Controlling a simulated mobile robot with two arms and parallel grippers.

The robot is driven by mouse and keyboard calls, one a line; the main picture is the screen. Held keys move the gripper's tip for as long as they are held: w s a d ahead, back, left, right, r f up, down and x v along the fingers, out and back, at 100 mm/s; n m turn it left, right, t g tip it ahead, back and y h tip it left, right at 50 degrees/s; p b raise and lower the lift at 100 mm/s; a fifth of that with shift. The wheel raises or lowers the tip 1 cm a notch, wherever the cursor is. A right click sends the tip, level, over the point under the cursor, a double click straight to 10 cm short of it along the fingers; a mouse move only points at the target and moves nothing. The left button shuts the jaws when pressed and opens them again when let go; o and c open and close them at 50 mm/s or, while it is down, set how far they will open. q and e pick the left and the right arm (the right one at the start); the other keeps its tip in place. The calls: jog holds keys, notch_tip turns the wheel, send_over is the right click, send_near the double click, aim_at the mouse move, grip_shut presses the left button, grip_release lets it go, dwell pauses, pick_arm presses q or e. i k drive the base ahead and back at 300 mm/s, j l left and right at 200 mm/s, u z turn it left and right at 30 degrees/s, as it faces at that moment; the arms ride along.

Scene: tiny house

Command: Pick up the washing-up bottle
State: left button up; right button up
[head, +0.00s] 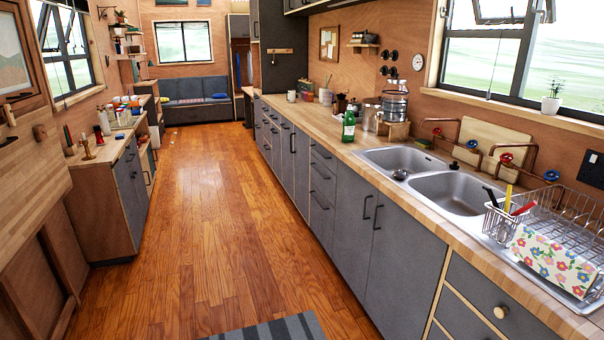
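The washing-up bottle (349,127) is green with a pale label. It stands upright on the wooden worktop (325,121) on the right side of the room, near the front edge and just beyond the sink. Neither of my grippers shows in the head view.
A double sink (452,188) and a dish rack (550,225) with a floral cloth lie nearer along the worktop. Metal canisters (371,115) and a glass dispenser (395,102) stand right of the bottle.

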aim_at(349, 123)
jog(key=i+j, duration=0.1)
jog(key=i, duration=0.85)
jog(key=i+j, duration=0.15)
jog(key=i, duration=0.75)
